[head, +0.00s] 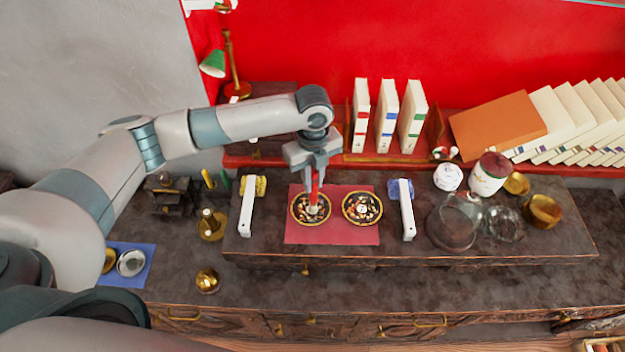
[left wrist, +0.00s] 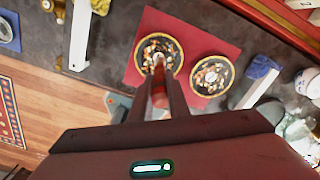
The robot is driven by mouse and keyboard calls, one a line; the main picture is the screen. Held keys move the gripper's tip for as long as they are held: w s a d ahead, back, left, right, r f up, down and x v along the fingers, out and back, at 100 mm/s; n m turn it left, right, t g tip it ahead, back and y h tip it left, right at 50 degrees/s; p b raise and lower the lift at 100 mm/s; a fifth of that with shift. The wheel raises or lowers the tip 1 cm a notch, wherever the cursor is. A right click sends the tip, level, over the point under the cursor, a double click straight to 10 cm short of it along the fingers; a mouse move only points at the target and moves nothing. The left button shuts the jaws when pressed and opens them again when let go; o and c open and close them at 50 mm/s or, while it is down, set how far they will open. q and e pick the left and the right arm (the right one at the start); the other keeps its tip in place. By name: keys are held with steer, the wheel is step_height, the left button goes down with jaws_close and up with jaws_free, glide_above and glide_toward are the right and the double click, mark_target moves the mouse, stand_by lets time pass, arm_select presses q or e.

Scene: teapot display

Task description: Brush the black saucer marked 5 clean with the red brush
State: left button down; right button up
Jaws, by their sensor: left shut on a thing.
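Two black, gold-rimmed saucers lie side by side on a red mat (head: 335,237), the left saucer (head: 293,211) and the right saucer (head: 381,214). Both are covered with pale and brown specks; I cannot read a number on either. My left gripper (head: 315,179) points down over the left saucer, shut on the red brush (head: 313,191). The brush's pale tip is over the middle of the left saucer and seems to touch it. The left wrist view also shows the brush (left wrist: 159,88), left saucer (left wrist: 139,47) and right saucer (left wrist: 231,86). My right gripper is not in view.
White bars stand left (head: 247,208) and right (head: 407,215) of the mat, with a yellow block (head: 260,185) and a blue block (head: 393,188) beside them. Glassware (head: 452,228) and gold bowls (head: 543,211) stand at right. Upright books (head: 385,122) are behind.

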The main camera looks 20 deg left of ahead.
mark_target(313, 172)
arm_select(q)
steer(key=shift+r, duration=2.9)
steer(key=shift+r, duration=1.5)
